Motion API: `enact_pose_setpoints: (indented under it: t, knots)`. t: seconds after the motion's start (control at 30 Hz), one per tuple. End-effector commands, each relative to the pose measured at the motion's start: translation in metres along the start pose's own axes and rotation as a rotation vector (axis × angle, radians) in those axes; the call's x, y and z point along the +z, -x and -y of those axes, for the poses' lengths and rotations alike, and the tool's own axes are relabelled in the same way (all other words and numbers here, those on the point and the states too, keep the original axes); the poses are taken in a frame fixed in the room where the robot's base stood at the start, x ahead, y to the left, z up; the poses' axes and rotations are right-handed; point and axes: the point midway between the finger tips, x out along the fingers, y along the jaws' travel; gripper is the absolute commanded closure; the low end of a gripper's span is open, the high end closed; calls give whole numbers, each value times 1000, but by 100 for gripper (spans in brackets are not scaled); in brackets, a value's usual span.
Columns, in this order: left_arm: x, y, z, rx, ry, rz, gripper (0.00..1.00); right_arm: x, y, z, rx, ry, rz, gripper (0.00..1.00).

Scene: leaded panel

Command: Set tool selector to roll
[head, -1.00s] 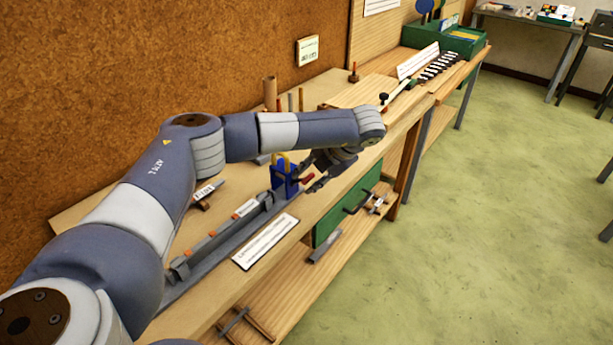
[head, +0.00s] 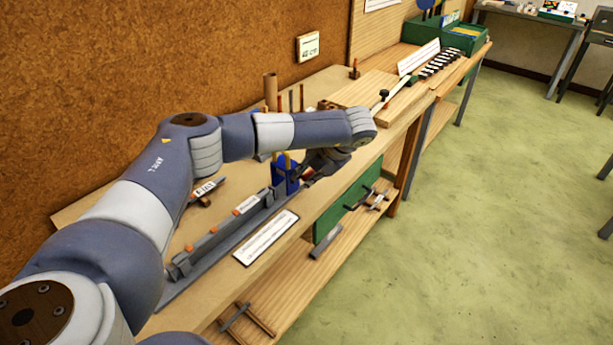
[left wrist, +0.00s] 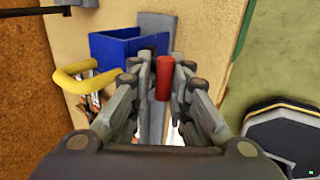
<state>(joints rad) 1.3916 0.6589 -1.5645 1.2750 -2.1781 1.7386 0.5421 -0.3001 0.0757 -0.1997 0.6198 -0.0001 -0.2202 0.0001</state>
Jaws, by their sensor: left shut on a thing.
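A blue block (head: 281,178) with a yellow bent handle stands at the far end of a long grey rail (head: 222,238) on the bench. In the left wrist view the blue block (left wrist: 118,50) and the yellow handle (left wrist: 68,76) are left of my fingers. A red cylindrical handle (left wrist: 164,80) stands between my left fingertips. My left gripper (left wrist: 164,88) is shut on this red handle. In the head view my left gripper (head: 308,172) is close beside the blue block, and its wrist partly hides the grip. I cannot read any selector marking. My right gripper is not in view.
A white text card (head: 266,238) lies along the bench's front edge. Upright pegs and a brown tube (head: 270,92) stand behind the blue block. A green drawer front (head: 345,205) is under the bench top. The green floor (head: 500,220) to the right is clear.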

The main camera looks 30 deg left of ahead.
Motion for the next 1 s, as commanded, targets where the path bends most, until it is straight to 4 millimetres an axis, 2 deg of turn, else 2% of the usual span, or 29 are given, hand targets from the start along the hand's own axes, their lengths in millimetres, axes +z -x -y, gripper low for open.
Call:
enact_pose_setpoints:
  t: [0.03,0.4,0.77,0.8,0.83,1.0]
  knots:
    - [-2,-2,4,-38,-7,-6,100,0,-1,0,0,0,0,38]
    - [-2,0,-15,-381,-8,-6,100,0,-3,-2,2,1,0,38]
    - [-1,2,-15,-412,-13,-3,100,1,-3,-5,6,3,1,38]
    - [-1,2,-15,-412,-13,-3,75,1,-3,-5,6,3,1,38]
    - [-1,2,-15,-412,-13,-3,68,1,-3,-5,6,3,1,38]
    - [-1,2,-17,-409,-9,-2,68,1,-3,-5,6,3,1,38]
